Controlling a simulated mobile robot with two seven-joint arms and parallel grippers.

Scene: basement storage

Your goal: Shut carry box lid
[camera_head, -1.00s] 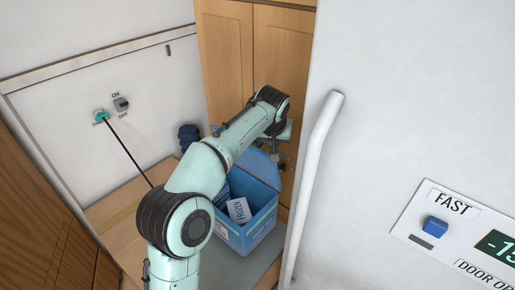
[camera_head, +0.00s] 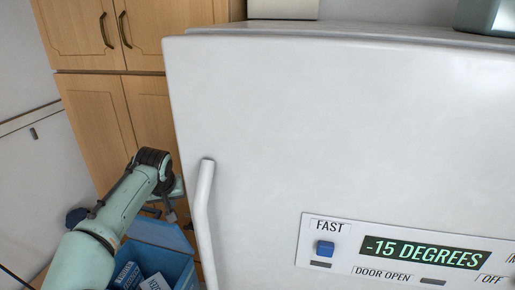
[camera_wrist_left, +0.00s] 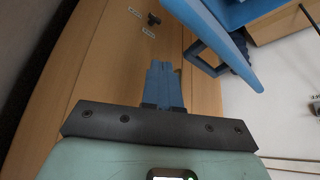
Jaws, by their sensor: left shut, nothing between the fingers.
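The blue carry box (camera_head: 182,268) stands low at the bottom left of the head view, partly cut off by the frame. Its lid (camera_head: 160,234) is open and raised at the back, and white-and-blue packs (camera_head: 128,274) show inside. My left gripper (camera_head: 171,217) is at the lid's far side, partly hidden by its own wrist. In the left wrist view its blue-grey fingers (camera_wrist_left: 163,78) are together and empty. The blue lid (camera_wrist_left: 222,38) with a dark handle-like loop (camera_wrist_left: 203,60) is to their right, apart from them. My right gripper is not in view.
A large white freezer (camera_head: 330,130) with an upright handle (camera_head: 203,220) and a control panel (camera_head: 400,255) fills the right, close beside the box. Wooden cabinets (camera_head: 155,110) stand behind the arm. A white wall is at the left.

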